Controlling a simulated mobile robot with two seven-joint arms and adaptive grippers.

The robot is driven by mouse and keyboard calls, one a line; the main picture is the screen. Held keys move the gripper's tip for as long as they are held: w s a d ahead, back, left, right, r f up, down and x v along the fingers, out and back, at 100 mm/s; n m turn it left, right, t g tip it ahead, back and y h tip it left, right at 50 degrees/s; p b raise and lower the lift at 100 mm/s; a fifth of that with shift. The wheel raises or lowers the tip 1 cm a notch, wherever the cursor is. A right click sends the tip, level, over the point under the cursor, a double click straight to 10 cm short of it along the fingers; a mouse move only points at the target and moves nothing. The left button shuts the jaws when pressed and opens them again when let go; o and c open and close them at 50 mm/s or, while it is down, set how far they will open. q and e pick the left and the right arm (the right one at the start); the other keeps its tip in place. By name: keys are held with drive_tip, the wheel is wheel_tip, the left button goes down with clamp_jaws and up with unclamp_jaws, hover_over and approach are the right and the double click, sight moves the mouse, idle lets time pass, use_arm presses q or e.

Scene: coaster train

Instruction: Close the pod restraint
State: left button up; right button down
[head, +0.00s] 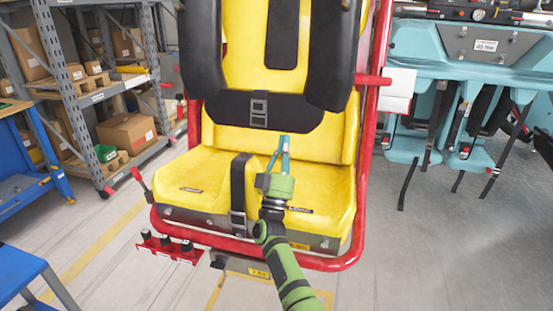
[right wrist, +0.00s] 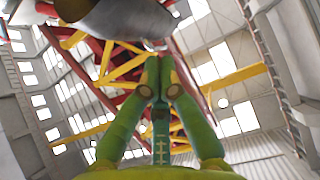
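The pod is a yellow seat (head: 330,180) in a red tubular frame (head: 368,120), in the middle of the head view. My right gripper (head: 284,140) is above the front of the seat, below the belt. Its fingertips are together and empty, as the right wrist view (right wrist: 159,68) also shows. My left gripper is out of view.
A black strap (head: 238,185) hangs over the seat front. A red lever (head: 141,181) stands at the left. A red rack (head: 168,248) is low at the front left. Shelving (head: 90,95) stands left and teal seats (head: 410,145) right. The right wrist view shows roof beams (right wrist: 235,78).

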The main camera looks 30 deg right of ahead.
drive_tip(key=s+a, duration=0.7)
drive_tip(key=a, duration=0.1)
drive_tip(key=shift+a, duration=0.15)
